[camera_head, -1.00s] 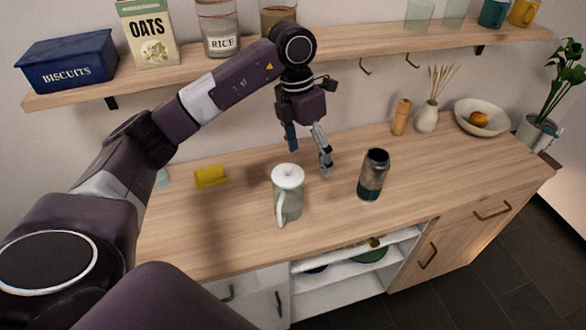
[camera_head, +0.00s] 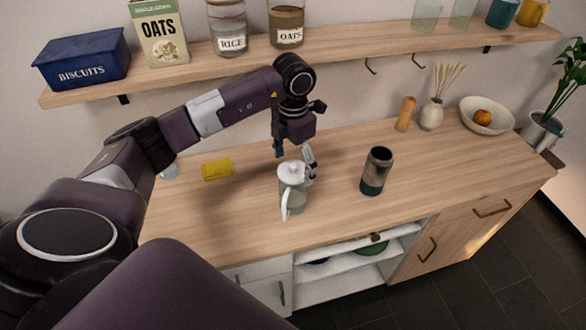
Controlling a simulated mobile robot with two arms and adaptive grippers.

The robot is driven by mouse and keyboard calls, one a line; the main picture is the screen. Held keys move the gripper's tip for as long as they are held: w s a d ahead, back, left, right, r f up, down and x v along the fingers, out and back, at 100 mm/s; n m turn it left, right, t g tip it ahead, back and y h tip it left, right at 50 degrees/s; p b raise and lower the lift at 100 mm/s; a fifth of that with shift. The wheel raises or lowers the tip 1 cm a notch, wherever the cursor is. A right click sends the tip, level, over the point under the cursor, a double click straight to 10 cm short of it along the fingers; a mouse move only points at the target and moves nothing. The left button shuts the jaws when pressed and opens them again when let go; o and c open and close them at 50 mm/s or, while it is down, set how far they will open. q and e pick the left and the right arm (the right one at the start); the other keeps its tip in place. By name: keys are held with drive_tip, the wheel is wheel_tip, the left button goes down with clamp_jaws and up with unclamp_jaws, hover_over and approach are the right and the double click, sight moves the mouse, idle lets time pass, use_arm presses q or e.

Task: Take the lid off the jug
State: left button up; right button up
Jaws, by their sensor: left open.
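The jug (camera_head: 296,201) stands upright on the wooden counter, a clear body with a white handle at its front. Its white lid (camera_head: 291,171) sits on top, with a small knob. My left gripper (camera_head: 294,160) is open and points down at the back of the jug, just behind and above the lid. One finger shows left of the lid and the other at its right, partly behind the jug. I cannot tell whether either finger touches the lid. My right gripper is not in view.
A dark tumbler (camera_head: 376,171) stands right of the jug, and a yellow sponge (camera_head: 217,169) lies to the left. The wall shelf (camera_head: 200,62) with tins and jars runs above my left arm. The counter (camera_head: 335,213) is clear between jug and tumbler.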

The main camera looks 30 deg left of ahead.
use_arm(q)
drive_tip(key=c, duration=1.1)
drive_tip(key=shift+o, duration=0.2)
drive_tip(key=shift+r, duration=0.1)
